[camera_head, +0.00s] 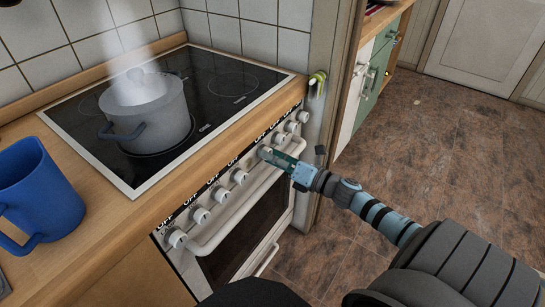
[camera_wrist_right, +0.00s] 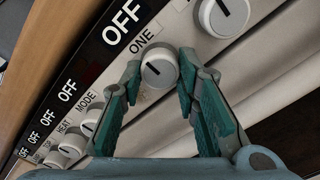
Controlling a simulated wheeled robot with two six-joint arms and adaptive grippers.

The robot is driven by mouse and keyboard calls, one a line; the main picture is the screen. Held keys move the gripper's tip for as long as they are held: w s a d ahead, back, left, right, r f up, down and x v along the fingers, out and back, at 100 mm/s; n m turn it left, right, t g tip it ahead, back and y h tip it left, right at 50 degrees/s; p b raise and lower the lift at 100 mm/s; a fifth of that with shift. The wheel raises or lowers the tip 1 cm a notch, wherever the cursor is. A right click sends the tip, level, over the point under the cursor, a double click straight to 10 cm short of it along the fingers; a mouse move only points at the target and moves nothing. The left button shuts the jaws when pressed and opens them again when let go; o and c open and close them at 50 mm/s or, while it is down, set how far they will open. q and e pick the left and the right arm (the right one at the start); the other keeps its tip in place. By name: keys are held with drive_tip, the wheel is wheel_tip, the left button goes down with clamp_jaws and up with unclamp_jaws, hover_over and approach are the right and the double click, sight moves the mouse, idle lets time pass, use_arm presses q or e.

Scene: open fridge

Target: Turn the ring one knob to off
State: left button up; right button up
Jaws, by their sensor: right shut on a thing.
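The ring one knob (camera_wrist_right: 164,72) is a round white knob with a dark pointer line, beside the label ONE and below a large OFF print (camera_wrist_right: 124,22). The pointer line looks turned towards the left in the right wrist view; its exact setting is hard to tell. My right gripper (camera_wrist_right: 160,66) has one finger on each side of this knob and is shut on it. In the head view my right gripper (camera_head: 272,155) reaches the knob row from the right and hides part of it. My left gripper is not in view.
A steaming grey pot (camera_head: 150,112) stands on the black hob (camera_head: 215,90). A blue mug (camera_head: 42,200) stands on the wooden counter at the left. More knobs (camera_head: 239,176) line the panel on both sides, above the oven handle (camera_head: 235,213). The floor at right is clear.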

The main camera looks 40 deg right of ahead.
drive_tip(key=o, duration=1.2)
drive_tip(key=shift+c, duration=0.2)
drive_tip(key=shift+s+d, duration=0.1)
drive_tip(key=shift+s, duration=0.05)
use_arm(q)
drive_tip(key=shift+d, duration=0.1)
use_arm(e)
drive_tip(key=v, duration=1.1)
drive_tip(key=shift+s, duration=0.4)
drive_tip(key=shift+d, duration=0.1)
